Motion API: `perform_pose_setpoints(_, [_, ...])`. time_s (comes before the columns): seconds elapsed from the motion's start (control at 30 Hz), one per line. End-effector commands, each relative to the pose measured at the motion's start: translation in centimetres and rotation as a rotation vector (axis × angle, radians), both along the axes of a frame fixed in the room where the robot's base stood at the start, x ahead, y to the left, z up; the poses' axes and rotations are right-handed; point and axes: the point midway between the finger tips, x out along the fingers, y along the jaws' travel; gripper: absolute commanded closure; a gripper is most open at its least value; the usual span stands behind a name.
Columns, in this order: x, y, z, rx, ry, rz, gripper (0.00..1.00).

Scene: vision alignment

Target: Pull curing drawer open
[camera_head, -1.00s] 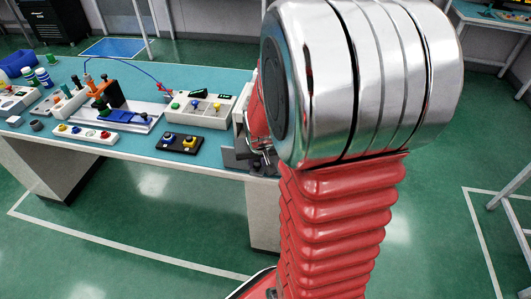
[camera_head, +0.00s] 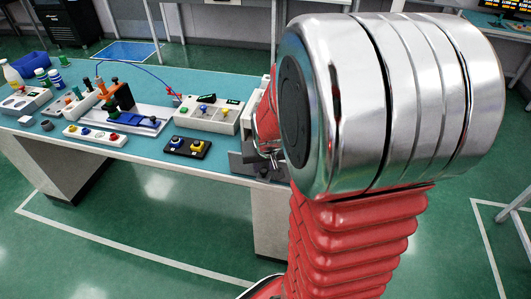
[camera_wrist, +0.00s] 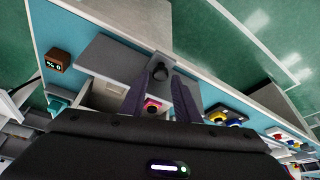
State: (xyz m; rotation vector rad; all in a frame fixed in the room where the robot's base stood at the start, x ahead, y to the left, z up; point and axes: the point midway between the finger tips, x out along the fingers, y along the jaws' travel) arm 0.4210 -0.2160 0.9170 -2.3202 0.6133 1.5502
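My gripper (camera_wrist: 162,85) shows in the wrist view as two dark fingers, apart, with a small grey pull with a dark round centre (camera_wrist: 160,72) between their tips. I cannot tell whether the fingertips press on it. The pull sits at the edge of a grey unit (camera_wrist: 108,56) at the bench edge, which I take for the curing drawer. In the head view, my arm hides most of the gripper and the unit; part of a grey box (camera_head: 247,163) shows.
The teal bench (camera_head: 150,162) holds a black two-button box (camera_head: 187,147), a white switch panel (camera_head: 212,115), a white button strip (camera_head: 95,136) and a fixture with a blue block (camera_head: 137,121). Green floor before the bench is clear.

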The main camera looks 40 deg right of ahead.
Motion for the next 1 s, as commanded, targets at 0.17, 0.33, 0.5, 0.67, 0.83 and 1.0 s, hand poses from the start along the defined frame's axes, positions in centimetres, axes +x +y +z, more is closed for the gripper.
perform_pose_setpoints(0.17, [-0.6, 0.4, 2.0, -0.002, -0.004, 0.0, 0.71])
perform_pose_setpoints(0.33, [-1.3, 0.8, 3.9, -0.001, -0.004, 0.0, 0.71])
perform_pose_setpoints(0.5, [-2.0, 1.2, 5.8, -0.001, -0.004, 0.0, 0.71])
perform_pose_setpoints(0.67, [-2.6, 1.6, 7.8, -0.002, -0.005, 0.001, 0.71])
perform_pose_setpoints(0.83, [-3.3, 2.0, 9.7, -0.002, -0.005, 0.001, 0.71])
perform_pose_setpoints(1.0, [-3.8, 2.3, 10.8, -0.001, -0.002, 0.001, 0.71])
